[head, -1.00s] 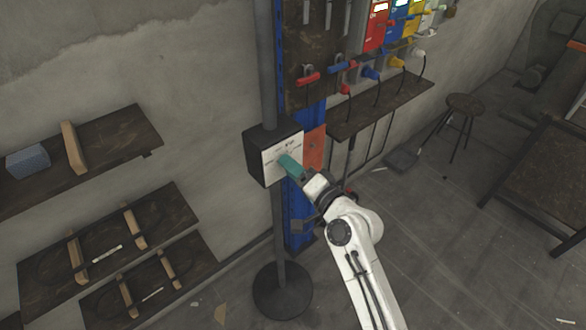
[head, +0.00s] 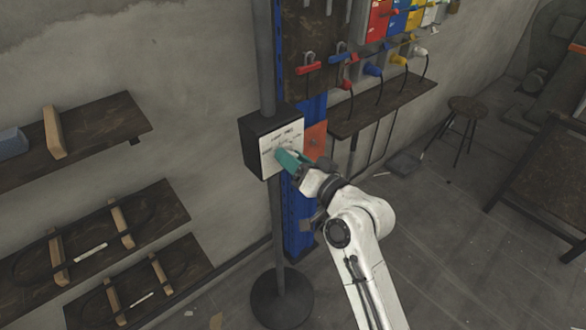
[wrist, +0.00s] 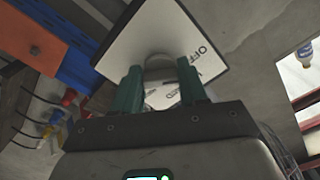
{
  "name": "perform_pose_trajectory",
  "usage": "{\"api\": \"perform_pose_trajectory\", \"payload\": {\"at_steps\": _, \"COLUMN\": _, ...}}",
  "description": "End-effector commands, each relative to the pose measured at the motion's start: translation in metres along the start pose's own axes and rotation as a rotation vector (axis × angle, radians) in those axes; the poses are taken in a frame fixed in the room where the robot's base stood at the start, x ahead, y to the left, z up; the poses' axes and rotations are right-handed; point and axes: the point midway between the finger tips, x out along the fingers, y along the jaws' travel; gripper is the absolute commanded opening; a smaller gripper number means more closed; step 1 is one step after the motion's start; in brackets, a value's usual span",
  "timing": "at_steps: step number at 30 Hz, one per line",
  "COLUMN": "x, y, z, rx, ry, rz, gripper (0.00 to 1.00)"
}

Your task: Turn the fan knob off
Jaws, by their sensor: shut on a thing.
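The fan control box (head: 258,150) is a dark box with a white printed face plate (head: 268,147), mounted on a dark pole. In the wrist view the white plate (wrist: 206,38) shows the word OFF at its right side. The grey rounded knob (wrist: 159,62) sits between my teal fingertips. My gripper (head: 284,157) is at the plate's face and hides the knob in the head view. In the wrist view my gripper (wrist: 161,78) is shut on the knob, a finger on each side. The knob's pointer direction cannot be made out.
The pole stands on a round base (head: 282,297). Behind it are a blue rail and an orange panel (head: 315,141). Shelves (head: 75,140) line the left wall. A workbench ledge (head: 383,105) with coloured plugs and a stool (head: 466,108) are to the right. Open floor lies between.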

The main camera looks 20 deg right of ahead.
Motion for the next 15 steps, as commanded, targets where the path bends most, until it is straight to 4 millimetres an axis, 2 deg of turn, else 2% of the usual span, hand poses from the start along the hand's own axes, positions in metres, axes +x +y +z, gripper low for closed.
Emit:
{"api": "perform_pose_trajectory", "payload": {"at_steps": 6, "x": -0.0002, "y": 0.0031, "z": 0.0032, "rx": -0.134, "ry": -0.001, "rz": 0.001, "gripper": 0.12}}
{"api": "perform_pose_trajectory", "payload": {"at_steps": 15, "x": -0.0001, "y": 0.0026, "z": 0.0015, "rx": -0.227, "ry": -0.003, "rz": 0.002, "gripper": 0.12}}
